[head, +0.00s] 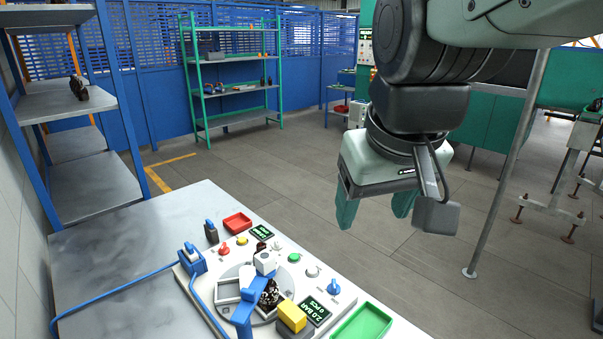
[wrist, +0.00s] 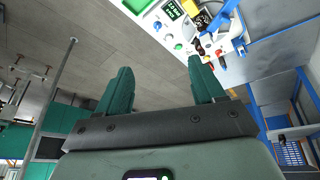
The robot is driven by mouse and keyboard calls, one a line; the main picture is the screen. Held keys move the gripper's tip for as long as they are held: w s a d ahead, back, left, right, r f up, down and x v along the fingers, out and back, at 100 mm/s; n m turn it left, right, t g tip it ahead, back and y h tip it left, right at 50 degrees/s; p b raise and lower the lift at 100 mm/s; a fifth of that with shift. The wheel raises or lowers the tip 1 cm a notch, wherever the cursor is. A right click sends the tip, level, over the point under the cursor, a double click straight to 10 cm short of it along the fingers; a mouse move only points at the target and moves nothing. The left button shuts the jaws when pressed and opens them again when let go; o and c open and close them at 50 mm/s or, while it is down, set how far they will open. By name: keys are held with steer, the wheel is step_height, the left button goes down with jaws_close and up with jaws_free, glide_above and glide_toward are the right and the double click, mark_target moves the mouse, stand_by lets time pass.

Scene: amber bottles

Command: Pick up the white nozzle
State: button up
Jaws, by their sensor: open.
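A white panel (head: 189,284) on the table carries a row of small coloured pieces. Two small whitish pieces could be the white nozzle: one (head: 313,271) between the green and blue pieces, and one (head: 277,245) further back. I cannot tell which it is. My gripper (head: 374,212) hangs above the floor, beyond the table's right edge and apart from the panel. It is open, with nothing between its green fingers. The wrist view shows both fingers (wrist: 160,74) apart, with the panel beyond them at the top right and its pieces very small.
A dark amber bottle (head: 269,297) sits in the fixture under a blue clamp arm (head: 247,306). A red tray (head: 237,222) and a green tray (head: 363,322) flank the panel. Bare table (head: 110,250) lies to the left. A shelf rack (head: 75,105) stands at the left.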

steer(key=w+a+f+n+g, duration=0.1)
steer(key=w+a+f+n, duration=0.2)
steer(key=w, duration=0.4)
steer(key=n+g, duration=0.2)
steer(key=n, duration=0.1)
glide_toward(265, 256)
steer(key=shift+y, duration=0.4)
steer(key=f, duration=0.5)
steer(key=shift+d, duration=0.25)
steer(key=shift+w+a+f, duration=0.15)
steer(key=shift+w+f, duration=0.1)
steer(key=shift+f, duration=0.7)
steer(key=shift+w+a+f, duration=0.15)
steer(key=shift+w+f, duration=0.05)
steer(key=shift+f, duration=0.75)
steer(key=shift+w+a+f, duration=0.15)
steer(key=shift+w+f, duration=0.1)
steer(key=shift+f, duration=0.7)
steer(key=shift+c, duration=0.5)
steer(key=c, duration=0.9)
